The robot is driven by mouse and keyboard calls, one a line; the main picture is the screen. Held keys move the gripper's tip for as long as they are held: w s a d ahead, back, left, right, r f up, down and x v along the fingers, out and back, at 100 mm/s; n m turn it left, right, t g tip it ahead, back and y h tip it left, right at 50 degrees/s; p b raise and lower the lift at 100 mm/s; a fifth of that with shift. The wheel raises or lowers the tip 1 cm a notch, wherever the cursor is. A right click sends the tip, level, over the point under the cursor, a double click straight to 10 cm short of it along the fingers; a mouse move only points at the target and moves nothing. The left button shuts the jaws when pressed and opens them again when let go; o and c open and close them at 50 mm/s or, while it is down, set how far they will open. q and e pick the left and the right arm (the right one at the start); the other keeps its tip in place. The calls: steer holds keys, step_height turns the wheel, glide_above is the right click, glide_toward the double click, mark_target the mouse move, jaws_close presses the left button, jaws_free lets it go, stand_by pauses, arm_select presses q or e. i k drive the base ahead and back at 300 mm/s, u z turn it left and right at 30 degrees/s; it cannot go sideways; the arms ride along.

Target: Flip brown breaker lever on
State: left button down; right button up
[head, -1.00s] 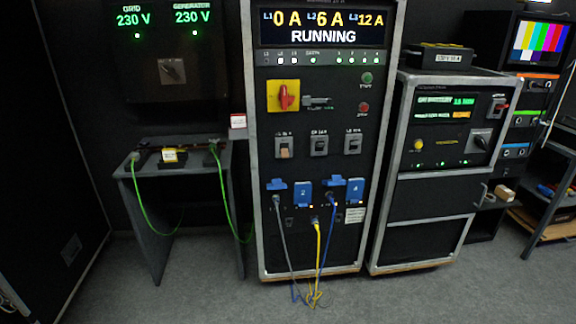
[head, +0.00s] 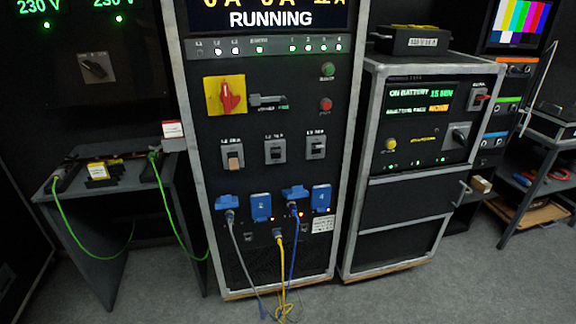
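The power cabinet (head: 187,90) stands in the middle of the head view. It carries a row of three breakers under a red and yellow rotary switch (head: 226,95). The left breaker has a brown lever (head: 233,161) that sits low in its grey housing. The middle breaker (head: 275,151) and the right breaker (head: 316,147) have dark levers that appear to sit higher. The display (head: 270,17) reads RUNNING, and its top is cut off by the frame edge. Neither of my grippers shows.
Blue sockets (head: 261,206) with grey, yellow and blue cables sit below the breakers; the cables hang to the floor. A small table (head: 110,190) with green cables stands left. A second rack (head: 362,120) stands close on the right. Grey floor (head: 400,296) is clear in front.

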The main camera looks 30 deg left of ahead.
mark_target(233, 162)
steer(key=i, duration=0.9)
steer(key=u, duration=0.95)
steer(key=i, duration=0.5)
steer(key=u, duration=0.45)
